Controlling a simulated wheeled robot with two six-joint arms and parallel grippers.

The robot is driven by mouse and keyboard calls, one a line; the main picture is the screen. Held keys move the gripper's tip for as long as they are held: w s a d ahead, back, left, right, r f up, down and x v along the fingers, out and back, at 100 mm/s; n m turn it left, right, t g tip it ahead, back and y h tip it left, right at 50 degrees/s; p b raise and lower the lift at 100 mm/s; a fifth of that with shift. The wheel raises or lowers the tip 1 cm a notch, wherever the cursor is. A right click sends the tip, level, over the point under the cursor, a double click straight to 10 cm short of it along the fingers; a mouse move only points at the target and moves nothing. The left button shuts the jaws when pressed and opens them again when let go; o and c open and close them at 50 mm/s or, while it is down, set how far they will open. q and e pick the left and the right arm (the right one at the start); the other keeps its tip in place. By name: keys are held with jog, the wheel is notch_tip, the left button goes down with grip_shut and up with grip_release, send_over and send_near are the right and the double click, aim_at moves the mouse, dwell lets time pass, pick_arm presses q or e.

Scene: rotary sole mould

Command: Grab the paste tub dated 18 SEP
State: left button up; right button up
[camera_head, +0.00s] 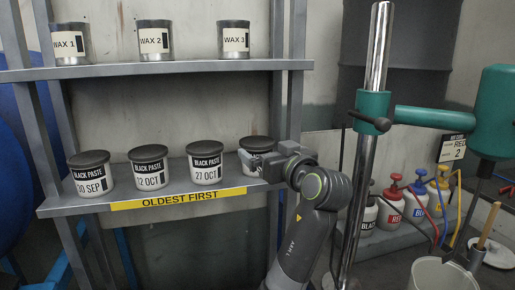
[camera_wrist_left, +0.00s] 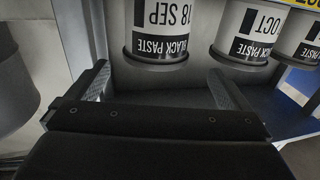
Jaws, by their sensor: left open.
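The paste tub dated 18 SEP (camera_head: 257,142) is a white tub with a dark lid, at the right end of the lower shelf. In the head view my left gripper (camera_head: 268,161) is in front of it and hides most of its label. In the left wrist view the tub (camera_wrist_left: 158,42) appears upside down, and its label reads "18 SEP" and "BLACK PASTE". My left gripper (camera_wrist_left: 162,80) is open and empty there, with its fingers spread wider than the tub and pointing towards it. I cannot tell how far the tips are from it. My right gripper is not in view.
Similar tubs dated 27 OCT (camera_head: 206,165), 12 OCT (camera_head: 150,172) and 30 SEP (camera_head: 91,178) stand to the left on the same shelf. A yellow "OLDEST FIRST" strip (camera_head: 179,199) marks its edge. Wax pots (camera_head: 155,42) stand on the shelf above. A steel post (camera_head: 371,90) rises at right.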

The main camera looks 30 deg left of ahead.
aim_at(257, 138)
pick_arm(q)
jog(key=shift+p+x, duration=0.3)
jog(key=shift+x, duration=0.9)
jog(key=shift+w+a+r+p, duration=0.3)
jog(key=shift+w+a+p, duration=0.1)
jog(key=shift+p, duration=0.1)
jog(key=p+x, duration=0.2)
jog(key=x, duration=0.1)
jog(key=shift+w, duration=0.15)
jog(key=shift+w+a+f, duration=0.1)
jog(key=shift+w+a, duration=0.1)
jog(key=shift+a, duration=0.3)
jog(key=shift+d, duration=0.15)
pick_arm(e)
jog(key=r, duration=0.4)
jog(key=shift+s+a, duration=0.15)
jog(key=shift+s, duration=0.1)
pick_arm(q)
jog(key=shift+c, duration=1)
jog(key=c, duration=1.1)
